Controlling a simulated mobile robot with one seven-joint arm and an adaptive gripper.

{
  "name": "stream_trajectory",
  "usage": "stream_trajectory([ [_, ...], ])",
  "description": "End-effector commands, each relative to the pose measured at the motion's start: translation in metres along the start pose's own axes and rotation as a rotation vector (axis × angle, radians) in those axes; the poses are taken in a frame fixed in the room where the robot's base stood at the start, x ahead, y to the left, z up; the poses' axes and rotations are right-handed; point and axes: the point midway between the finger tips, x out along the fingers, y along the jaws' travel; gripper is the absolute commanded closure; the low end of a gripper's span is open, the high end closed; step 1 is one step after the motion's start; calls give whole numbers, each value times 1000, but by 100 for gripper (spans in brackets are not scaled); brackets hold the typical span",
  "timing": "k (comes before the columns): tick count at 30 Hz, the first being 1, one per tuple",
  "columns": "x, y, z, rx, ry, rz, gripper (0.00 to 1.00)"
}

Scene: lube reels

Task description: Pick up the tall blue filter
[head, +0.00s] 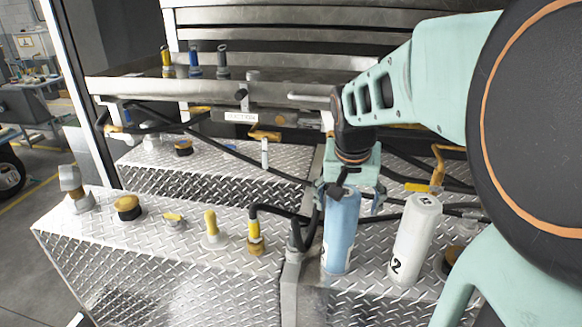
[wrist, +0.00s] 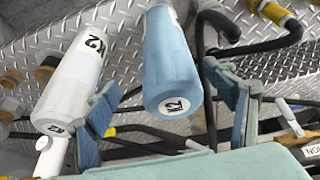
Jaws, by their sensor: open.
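My gripper (head: 350,196) is open at the filter's upper end in the head view. In the wrist view my gripper (wrist: 166,85) has a finger on each side, with gaps to the filter. Whether a finger touches it is hard to tell. The filter's top is partly hidden by my gripper in the head view.
A white filter (head: 415,240) marked 2 stands close on the right; it also shows in the wrist view (wrist: 75,80). A black hose with a yellow fitting (head: 255,238) is on the left. A metal shelf (head: 280,97) with several nozzles is behind.

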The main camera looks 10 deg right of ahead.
Motion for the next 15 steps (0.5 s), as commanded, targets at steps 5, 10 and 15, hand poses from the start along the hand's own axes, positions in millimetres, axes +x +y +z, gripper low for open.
stream_trajectory([
  [5, -6, -15, -8, -19, 32, -32, 23],
  [10, 16, -17, -8, -21, 31, -34, 23],
  [15, 41, -18, -9, -21, 32, -34, 23],
])
